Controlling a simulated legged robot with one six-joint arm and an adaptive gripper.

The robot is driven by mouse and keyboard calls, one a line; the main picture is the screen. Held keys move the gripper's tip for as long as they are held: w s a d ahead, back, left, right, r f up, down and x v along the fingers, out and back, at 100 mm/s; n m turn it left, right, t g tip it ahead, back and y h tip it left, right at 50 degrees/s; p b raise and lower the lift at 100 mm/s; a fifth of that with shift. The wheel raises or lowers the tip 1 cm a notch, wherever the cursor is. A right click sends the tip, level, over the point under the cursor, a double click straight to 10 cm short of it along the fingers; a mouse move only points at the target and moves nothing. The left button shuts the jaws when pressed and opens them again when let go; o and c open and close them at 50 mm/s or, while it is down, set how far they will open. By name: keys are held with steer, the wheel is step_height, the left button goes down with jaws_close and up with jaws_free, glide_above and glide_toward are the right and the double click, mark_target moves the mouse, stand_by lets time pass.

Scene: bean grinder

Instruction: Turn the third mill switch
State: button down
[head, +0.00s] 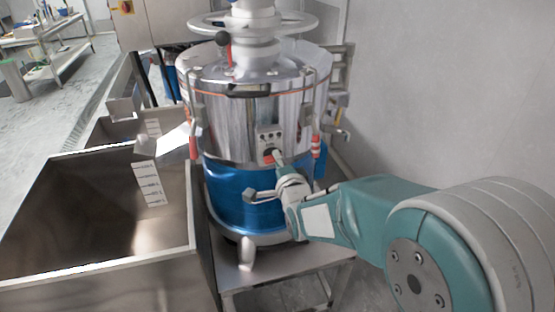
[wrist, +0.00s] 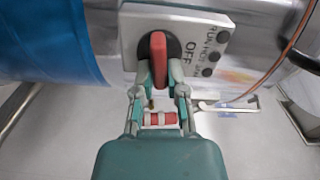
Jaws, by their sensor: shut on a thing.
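The mill (head: 255,120) is a steel drum with a blue lower band, standing in the middle of the head view. Its switch panel (head: 269,135) is a small grey plate on the front of the drum. In the wrist view the panel (wrist: 190,25) carries a red switch handle (wrist: 158,55) on a black round base, beside the lettering "OFF". My gripper (wrist: 160,80) is shut on the lower end of the red handle, one finger on each side. In the head view my gripper (head: 278,160) reaches the panel from below right and partly covers the switch.
A large open steel bin (head: 60,200) stands left of the mill, with a smaller bin behind it. The mill rests on a steel stand (head: 275,265). A grey wall (head: 450,90) is at right. A metal latch (wrist: 228,104) lies right of my gripper.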

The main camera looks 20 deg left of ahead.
steer(key=shift+w+d+m, duration=0.1)
steer(key=shift+w+m, duration=0.05)
steer(key=shift+m, duration=0.75)
steer(key=c, duration=0.7)
jaws_free()
steer(key=shift+w+f, duration=0.1)
steer(key=v, duration=1.1)
steer(key=shift+s+f, duration=0.1)
steer(key=shift+s, duration=0.35)
